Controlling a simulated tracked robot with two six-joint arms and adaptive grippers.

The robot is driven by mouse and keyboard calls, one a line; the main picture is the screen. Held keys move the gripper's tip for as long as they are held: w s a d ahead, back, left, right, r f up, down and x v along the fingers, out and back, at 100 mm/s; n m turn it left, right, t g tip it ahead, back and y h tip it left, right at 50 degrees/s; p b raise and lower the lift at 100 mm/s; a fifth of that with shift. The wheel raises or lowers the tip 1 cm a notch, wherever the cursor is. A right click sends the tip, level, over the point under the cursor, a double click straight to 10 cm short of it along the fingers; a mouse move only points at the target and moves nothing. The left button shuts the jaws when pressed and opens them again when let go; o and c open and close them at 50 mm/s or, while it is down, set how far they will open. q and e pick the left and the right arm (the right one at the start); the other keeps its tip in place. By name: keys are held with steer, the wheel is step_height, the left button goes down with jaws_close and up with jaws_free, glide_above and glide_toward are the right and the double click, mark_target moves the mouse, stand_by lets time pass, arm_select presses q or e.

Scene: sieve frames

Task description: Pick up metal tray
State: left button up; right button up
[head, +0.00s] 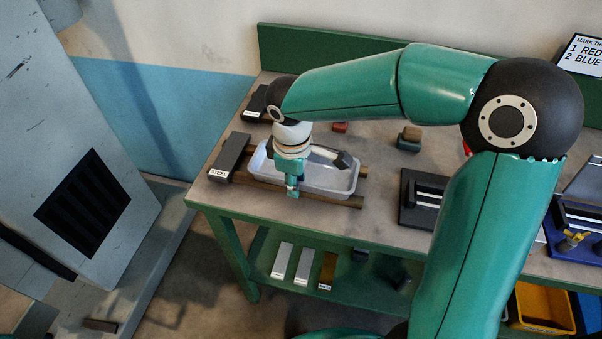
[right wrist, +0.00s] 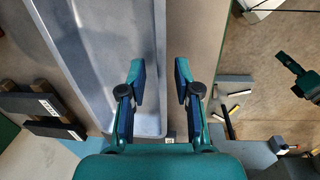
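The metal tray (head: 335,180) is a shallow pale-grey, open tray resting on brown wooden rails at the left end of the green bench. My right gripper (head: 292,190) reaches down at the tray's near long side. In the right wrist view, my right gripper (right wrist: 160,80) is open, with one finger over the inside of the tray (right wrist: 110,60) and the other outside. The tray's side wall runs between them, with gaps visible. A teal and black part at the right of that view may be my left gripper (right wrist: 303,82); its finger state is unclear.
A dark block labelled STEEL (head: 230,155) lies at the tray's left end. A black fixture (head: 420,200) stands to the right on the bench. Small blocks (head: 408,138) sit behind. A lower shelf holds several bars (head: 282,262). A grey machine (head: 75,150) stands left.

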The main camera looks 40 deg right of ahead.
jaws_close()
steer(key=shift+r, duration=0.2)
stand_by(0.3)
